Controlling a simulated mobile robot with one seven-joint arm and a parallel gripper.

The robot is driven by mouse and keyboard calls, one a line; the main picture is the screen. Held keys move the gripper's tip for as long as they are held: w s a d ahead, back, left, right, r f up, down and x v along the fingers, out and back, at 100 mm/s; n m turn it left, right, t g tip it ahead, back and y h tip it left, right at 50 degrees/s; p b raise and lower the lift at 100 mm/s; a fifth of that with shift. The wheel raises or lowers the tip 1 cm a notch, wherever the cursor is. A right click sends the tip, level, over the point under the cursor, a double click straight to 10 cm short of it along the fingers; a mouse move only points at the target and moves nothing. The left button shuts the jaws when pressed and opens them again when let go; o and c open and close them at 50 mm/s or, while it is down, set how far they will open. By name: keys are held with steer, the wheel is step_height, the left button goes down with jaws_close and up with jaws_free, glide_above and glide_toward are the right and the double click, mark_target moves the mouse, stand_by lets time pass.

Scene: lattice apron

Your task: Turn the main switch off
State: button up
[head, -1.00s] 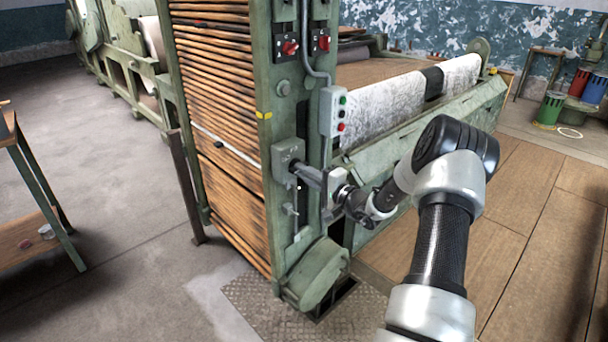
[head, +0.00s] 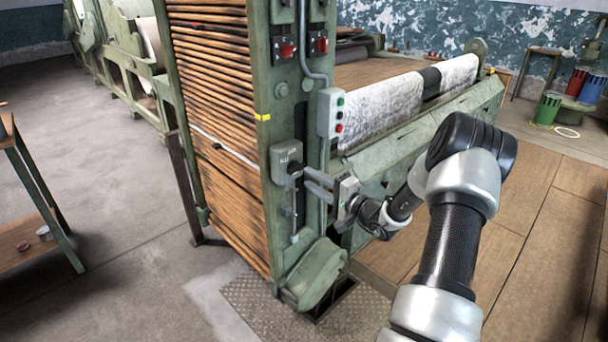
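A grey switch box (head: 286,158) is mounted on the green machine post, with small markings too small to read on its face. A dark knob (head: 295,168) shows at its lower right; its setting is not readable. I take this box as the main switch, though no legible label confirms it. My gripper (head: 304,176) is just right of the knob, its two fingers pointing left towards it with a gap between them. It looks open and empty. The fingertips are close to the knob; whether they touch it I cannot tell.
Two red rotary switches (head: 287,49) (head: 320,45) sit higher on the post. A push-button box (head: 331,113) with green and red buttons hangs above my gripper, beside a conduit (head: 324,150). A green roller frame (head: 420,125) stands behind my arm.

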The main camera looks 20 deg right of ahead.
steer(key=p+v, duration=0.1)
steer(key=v, duration=1.1)
steer(key=shift+s, duration=0.3)
steer(key=shift+r, duration=0.1)
